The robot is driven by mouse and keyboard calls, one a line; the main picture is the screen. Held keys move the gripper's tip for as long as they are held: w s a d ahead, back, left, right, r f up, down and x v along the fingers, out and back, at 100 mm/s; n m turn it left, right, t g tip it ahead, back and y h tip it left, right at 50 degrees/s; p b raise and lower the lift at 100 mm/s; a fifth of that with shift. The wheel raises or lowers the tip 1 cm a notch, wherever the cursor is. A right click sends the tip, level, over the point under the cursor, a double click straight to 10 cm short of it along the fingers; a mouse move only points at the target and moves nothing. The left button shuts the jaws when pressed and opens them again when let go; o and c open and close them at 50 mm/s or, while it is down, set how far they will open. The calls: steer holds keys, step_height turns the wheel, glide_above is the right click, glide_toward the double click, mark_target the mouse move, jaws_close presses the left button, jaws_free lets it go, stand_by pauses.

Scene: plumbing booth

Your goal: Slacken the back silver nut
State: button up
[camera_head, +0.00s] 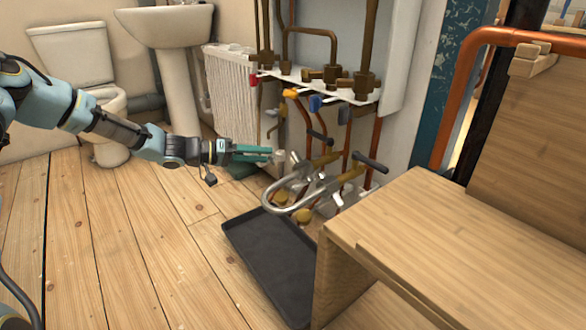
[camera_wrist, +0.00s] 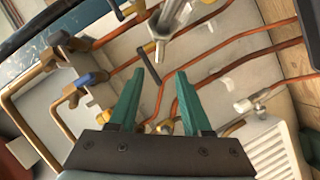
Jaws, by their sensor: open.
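A bent silver pipe (camera_head: 285,197) runs between two brass valves with black handles, low beside the pipe panel. A silver nut with wing-like lugs (camera_head: 298,166) sits at its back end; another silver nut (camera_head: 338,196) is nearer the front. My gripper (camera_head: 271,153) has teal fingers and points right, just left of the back nut. In the wrist view my open gripper (camera_wrist: 161,74) has nothing between its fingers. A silver winged fitting (camera_wrist: 160,24) lies beyond the fingertips, apart from them; it appears to be the back nut.
A dark tray (camera_head: 270,262) lies on the floor below the silver pipe. A wooden bench (camera_head: 430,235) stands at the front right. Copper pipes and valves with blue (camera_head: 315,103) and orange handles hang behind. A white radiator (camera_head: 228,90) stands behind my gripper. The floor at left is clear.

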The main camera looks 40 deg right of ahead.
mark_target(291, 155)
steer(key=b+x, duration=0.3)
steer(key=x, duration=0.6)
steer(key=shift+d+f, duration=0.1)
steer(key=shift+d, duration=0.2)
steer(key=shift+s+d, duration=0.25)
steer(key=shift+d, duration=0.35)
steer(key=shift+c, duration=0.4)
jaws_close()
